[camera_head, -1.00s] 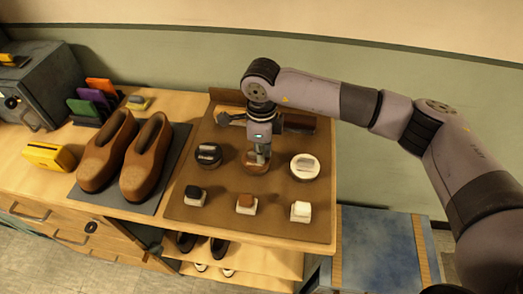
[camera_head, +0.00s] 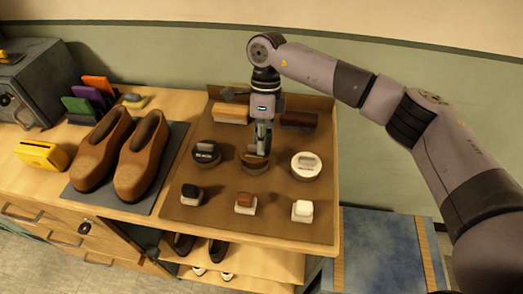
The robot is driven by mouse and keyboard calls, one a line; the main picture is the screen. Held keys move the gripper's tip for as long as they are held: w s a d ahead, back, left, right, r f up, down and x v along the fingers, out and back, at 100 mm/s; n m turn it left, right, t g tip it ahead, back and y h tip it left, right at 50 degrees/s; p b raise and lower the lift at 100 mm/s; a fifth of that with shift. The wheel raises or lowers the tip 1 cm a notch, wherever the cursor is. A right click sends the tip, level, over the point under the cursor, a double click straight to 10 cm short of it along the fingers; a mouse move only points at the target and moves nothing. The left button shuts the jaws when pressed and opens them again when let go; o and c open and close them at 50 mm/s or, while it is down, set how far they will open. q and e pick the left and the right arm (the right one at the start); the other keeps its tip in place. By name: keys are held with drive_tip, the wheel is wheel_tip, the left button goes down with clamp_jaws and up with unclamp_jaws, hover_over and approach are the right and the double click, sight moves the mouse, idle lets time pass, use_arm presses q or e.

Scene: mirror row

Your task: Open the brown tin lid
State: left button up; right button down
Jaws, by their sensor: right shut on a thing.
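The brown tin (camera_head: 255,167) sits on the brown mat in the middle of a row of three round tins, between a black-lidded tin (camera_head: 206,154) and a white-lidded tin (camera_head: 306,166). My right gripper (camera_head: 262,152) points down from above at the brown tin, shut on the grip of its lid. The fingers cover part of the lid. I cannot tell whether the lid is apart from the tin. My left gripper is not in view.
Black, brown and white-topped small blocks (camera_head: 245,202) stand in front of the tins. Brushes (camera_head: 230,113) lie behind. Brown shoes (camera_head: 140,165) stand on a dark mat at the left, near a yellow box (camera_head: 41,156). A blue-topped surface (camera_head: 378,245) is at the lower right.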

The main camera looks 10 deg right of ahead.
drive_tip(key=shift+w+d+r+g+y+b, duration=0.15)
drive_tip(key=shift+w+g+y+b, duration=0.2)
drive_tip(key=shift+g+b, duration=0.55)
drive_tip(key=shift+w+d+r+g+y+b, duration=0.2)
drive_tip(key=shift+w+g+b, duration=0.25)
drive_tip(key=shift+g+b, duration=0.4)
drive_tip(key=shift+a, duration=0.1)
